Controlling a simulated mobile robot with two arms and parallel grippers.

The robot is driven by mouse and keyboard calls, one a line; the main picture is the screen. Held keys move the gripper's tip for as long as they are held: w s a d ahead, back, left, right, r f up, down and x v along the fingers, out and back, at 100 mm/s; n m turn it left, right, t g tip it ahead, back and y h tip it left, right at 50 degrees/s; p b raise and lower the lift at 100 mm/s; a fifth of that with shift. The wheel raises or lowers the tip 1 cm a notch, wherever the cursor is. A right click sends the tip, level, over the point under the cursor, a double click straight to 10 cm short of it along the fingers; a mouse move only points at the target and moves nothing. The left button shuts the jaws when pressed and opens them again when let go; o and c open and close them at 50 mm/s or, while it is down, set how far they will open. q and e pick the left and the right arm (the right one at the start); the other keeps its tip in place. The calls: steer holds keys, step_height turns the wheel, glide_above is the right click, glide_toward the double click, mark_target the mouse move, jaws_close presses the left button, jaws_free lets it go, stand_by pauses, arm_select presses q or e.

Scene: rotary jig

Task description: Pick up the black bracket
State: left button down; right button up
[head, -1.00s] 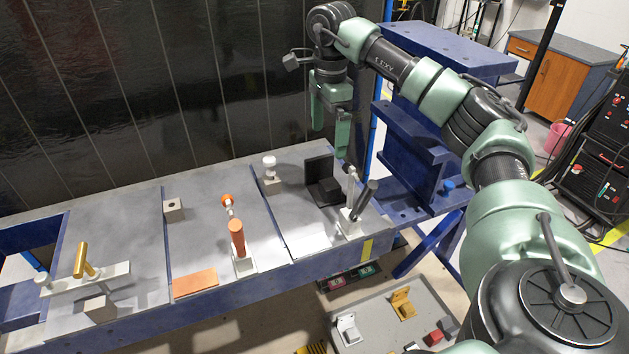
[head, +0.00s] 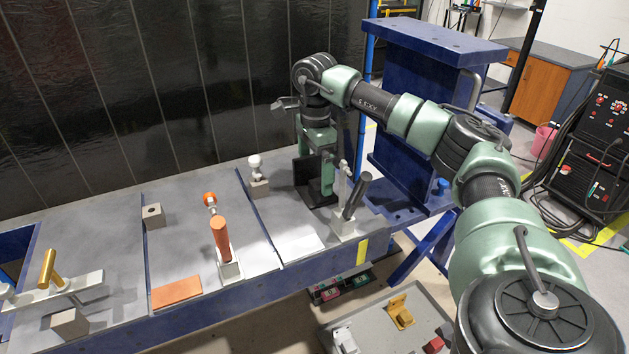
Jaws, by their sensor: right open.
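The black bracket (head: 315,195) stands on the grey plate at the right end of the blue-framed table, with an upright plate and a low base. My right gripper (head: 315,172) has come down over it from above, jaws open. One green finger hangs at the bracket's right side and hides part of it. Whether the fingers touch the bracket cannot be told. My left gripper is out of view.
A toggle clamp with a black handle (head: 356,197) stands close in front and right of the bracket. A white-tipped stop (head: 256,175) is to its left. An orange-handled clamp (head: 221,240) stands further left. A grey tray (head: 375,309) with parts lies below.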

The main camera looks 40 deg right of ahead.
mark_target(316, 179)
step_height(316, 179, down, 3)
steer(key=shift+d+f+p, duration=0.1)
steer(key=shift+p, duration=0.2)
steer(key=c, duration=1.6)
steer(key=shift+c, duration=0.8)
steer(key=shift+r, duration=0.2)
